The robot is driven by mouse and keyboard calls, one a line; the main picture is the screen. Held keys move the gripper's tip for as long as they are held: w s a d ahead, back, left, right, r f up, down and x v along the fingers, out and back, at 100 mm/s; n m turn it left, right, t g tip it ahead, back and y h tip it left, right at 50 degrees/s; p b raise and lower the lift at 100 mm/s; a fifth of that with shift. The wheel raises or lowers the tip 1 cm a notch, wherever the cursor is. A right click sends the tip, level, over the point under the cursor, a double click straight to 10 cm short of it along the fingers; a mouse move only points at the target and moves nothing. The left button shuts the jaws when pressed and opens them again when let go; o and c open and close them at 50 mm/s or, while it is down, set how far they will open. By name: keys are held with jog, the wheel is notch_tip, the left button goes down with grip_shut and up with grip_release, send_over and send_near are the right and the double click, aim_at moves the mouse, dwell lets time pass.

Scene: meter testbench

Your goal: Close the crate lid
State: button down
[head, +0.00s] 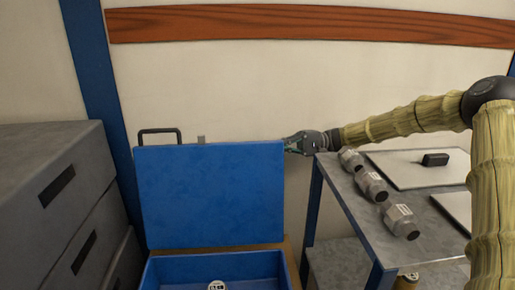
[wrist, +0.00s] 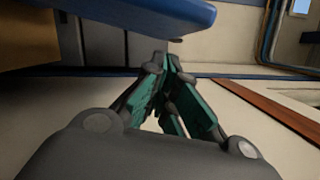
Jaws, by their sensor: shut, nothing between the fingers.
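The blue crate (head: 175,272) stands at the bottom centre of the head view, with its lid (head: 210,195) raised upright at the back. A small round white-faced meter (head: 217,285) shows inside the crate. My gripper (head: 289,143) is at the upper right corner of the lid, very close to its edge; I cannot tell whether it touches. In the wrist view my gripper (wrist: 160,62) is shut and empty, its fingertips together just below the blue lid edge (wrist: 130,28).
A grey drawer cabinet (head: 55,195) stands to the left. On the right, a metal table (head: 350,195) with a blue frame holds several metal fittings (head: 371,185), a pale panel (head: 405,170) and a black block (head: 435,159). A dark handle (head: 160,132) shows behind the lid.

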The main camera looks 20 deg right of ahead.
jog(key=a+p, duration=0.4)
jog(key=a, duration=0.5)
jog(key=shift+w+r+p, duration=0.25)
jog(key=shift+r+p, duration=0.1)
jog(key=shift+a, duration=0.3)
jog(key=shift+b, duration=0.3)
